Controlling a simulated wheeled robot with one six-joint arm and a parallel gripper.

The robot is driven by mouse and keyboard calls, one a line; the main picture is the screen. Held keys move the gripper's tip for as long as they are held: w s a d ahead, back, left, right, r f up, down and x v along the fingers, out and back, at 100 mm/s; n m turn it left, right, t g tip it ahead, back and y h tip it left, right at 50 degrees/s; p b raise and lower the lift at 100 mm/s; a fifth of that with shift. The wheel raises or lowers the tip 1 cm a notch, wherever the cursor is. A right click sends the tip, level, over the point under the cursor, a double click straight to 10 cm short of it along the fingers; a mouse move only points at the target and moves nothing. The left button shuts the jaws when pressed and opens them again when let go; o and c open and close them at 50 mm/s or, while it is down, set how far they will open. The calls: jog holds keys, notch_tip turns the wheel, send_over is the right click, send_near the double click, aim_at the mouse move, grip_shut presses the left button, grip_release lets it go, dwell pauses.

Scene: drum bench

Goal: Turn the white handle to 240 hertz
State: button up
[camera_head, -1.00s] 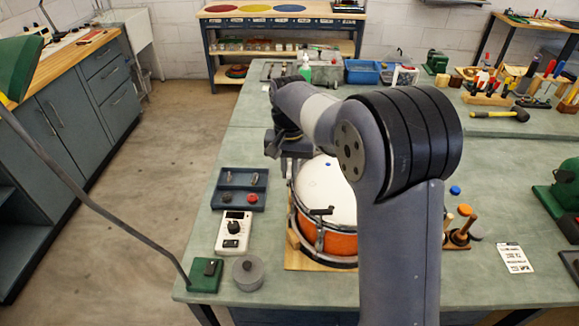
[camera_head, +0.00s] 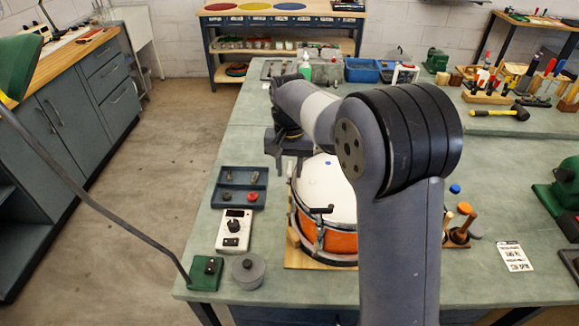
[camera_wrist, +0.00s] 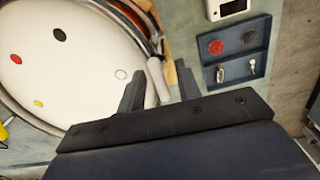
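The drum (camera_head: 338,240) has an orange shell and a white head and sits on a wooden board on the green bench. In the wrist view a white handle (camera_wrist: 159,84) stands at the rim of the drum (camera_wrist: 75,75). My gripper (camera_head: 289,164) is open over the drum's far left edge. In the wrist view its two fingers lie on either side of the white handle, with gaps; I cannot tell its height over it. A black handle (camera_head: 321,210) sits on the drum's near rim. No hertz reading is legible.
A white meter box (camera_head: 233,232) with a black dial and a blue-grey tray (camera_head: 239,188) of small parts lie left of the drum. A grey round tin (camera_head: 248,270) and a green lamp base (camera_head: 206,272) stand at the near corner. Wooden-handled tools (camera_head: 460,225) stand right.

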aim_at(289, 166)
notch_tip(289, 166, up, 11)
dwell(0.4)
jog(key=shift+f, duration=0.15)
notch_tip(289, 166, down, 11)
jog(key=shift+r, duration=0.1)
dwell(0.5)
jog(key=shift+r, duration=0.1)
dwell(0.4)
